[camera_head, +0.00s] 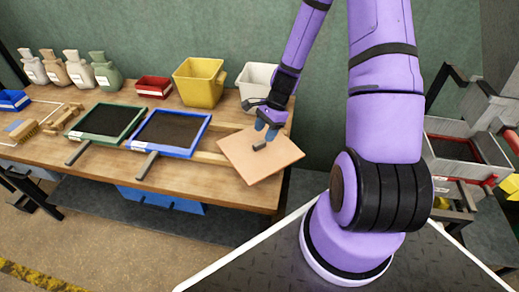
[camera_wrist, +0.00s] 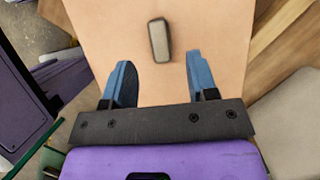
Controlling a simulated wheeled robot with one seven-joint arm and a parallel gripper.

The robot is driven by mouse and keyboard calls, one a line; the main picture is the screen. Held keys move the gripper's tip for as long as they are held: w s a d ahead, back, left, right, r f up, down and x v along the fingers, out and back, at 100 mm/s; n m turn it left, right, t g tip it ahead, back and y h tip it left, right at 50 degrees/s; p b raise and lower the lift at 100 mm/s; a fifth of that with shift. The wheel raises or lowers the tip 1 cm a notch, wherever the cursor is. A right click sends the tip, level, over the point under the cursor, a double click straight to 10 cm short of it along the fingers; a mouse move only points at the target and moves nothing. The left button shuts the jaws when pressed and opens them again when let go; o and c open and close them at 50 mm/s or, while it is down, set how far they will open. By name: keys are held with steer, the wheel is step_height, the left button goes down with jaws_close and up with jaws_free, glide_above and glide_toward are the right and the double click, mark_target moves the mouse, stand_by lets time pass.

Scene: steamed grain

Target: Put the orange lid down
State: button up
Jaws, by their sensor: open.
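The orange lid (camera_head: 245,163) is a flat, pale orange square panel with a dark grey block handle (camera_head: 259,146) at its middle. In the head view it lies at the right end of the wooden bench, its front corner reaching past the bench edge. The lid (camera_wrist: 200,25) also fills the middle of the wrist view, with the handle (camera_wrist: 159,40) ahead of the fingers. My gripper (camera_head: 266,132) is just above the lid, beside the handle. In the wrist view its blue fingers (camera_wrist: 158,82) are apart, with nothing between them. What lies under the lid is hidden.
A blue-framed tray (camera_head: 205,122) and a green-framed tray (camera_head: 137,123) stand left of the lid. A yellow bin (camera_head: 199,84), a white bin (camera_head: 256,78) and a red box (camera_head: 153,87) stand behind. Several bottles (camera_head: 107,72) line the back left.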

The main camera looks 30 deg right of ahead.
mark_target(260, 142)
steer(key=shift+x, duration=2.3)
steer(key=shift+a+r, duration=0.1)
steer(key=shift+a, duration=0.05)
jaws_close()
